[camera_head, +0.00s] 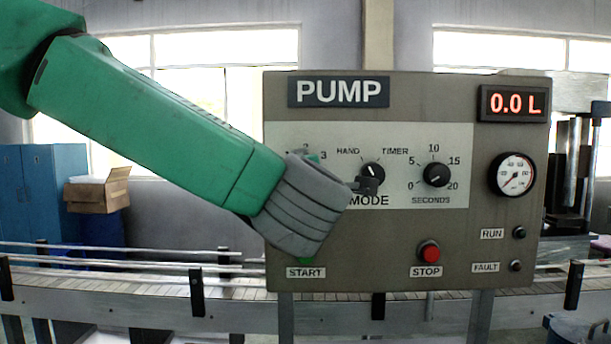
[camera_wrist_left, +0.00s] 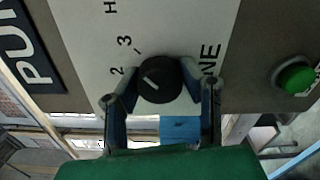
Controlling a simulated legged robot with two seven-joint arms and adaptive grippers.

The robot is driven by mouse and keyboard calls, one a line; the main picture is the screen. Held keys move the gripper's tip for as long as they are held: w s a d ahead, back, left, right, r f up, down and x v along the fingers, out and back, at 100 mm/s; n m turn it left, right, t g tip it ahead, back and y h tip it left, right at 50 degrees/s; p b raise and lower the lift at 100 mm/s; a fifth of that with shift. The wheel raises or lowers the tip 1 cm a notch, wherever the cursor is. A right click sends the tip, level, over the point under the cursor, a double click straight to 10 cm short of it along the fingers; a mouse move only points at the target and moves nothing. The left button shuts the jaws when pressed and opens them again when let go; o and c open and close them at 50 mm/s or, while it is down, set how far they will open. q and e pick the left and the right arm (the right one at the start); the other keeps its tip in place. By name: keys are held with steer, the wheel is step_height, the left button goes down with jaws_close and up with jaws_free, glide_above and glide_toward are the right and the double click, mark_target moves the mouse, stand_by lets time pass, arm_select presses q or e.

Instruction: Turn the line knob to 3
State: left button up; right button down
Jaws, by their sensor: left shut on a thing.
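The line knob (camera_wrist_left: 160,80) is black and round with a white pointer mark, and shows in the left wrist view. My left gripper (camera_wrist_left: 159,88) has a finger at each side of it and is shut on it. The pointer mark slants to the upper left, toward the printed 2 and 3; I cannot tell exactly where it points. In the head view my left arm hides the knob; only the scale figures show above the grey wrist. My right gripper is not in view.
The pump panel (camera_head: 400,265) also carries the mode knob (camera_head: 373,172), seconds knob (camera_head: 436,174), gauge (camera_head: 514,174) and red stop button (camera_head: 428,251). The display (camera_head: 515,103) reads 0.0 L. The green start button (camera_wrist_left: 294,77) is beside the gripper. A conveyor runs behind.

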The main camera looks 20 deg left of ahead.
arm_select(q)
steer(key=shift+d+f, duration=0.15)
steer(key=shift+f, duration=0.3)
steer(key=o, duration=1.1)
steer(key=shift+o, duration=0.4)
steer(key=shift+s+r, duration=0.15)
steer(key=shift+r, duration=0.1)
steer(key=shift+d, duration=0.1)
steer(key=v, duration=1.2)
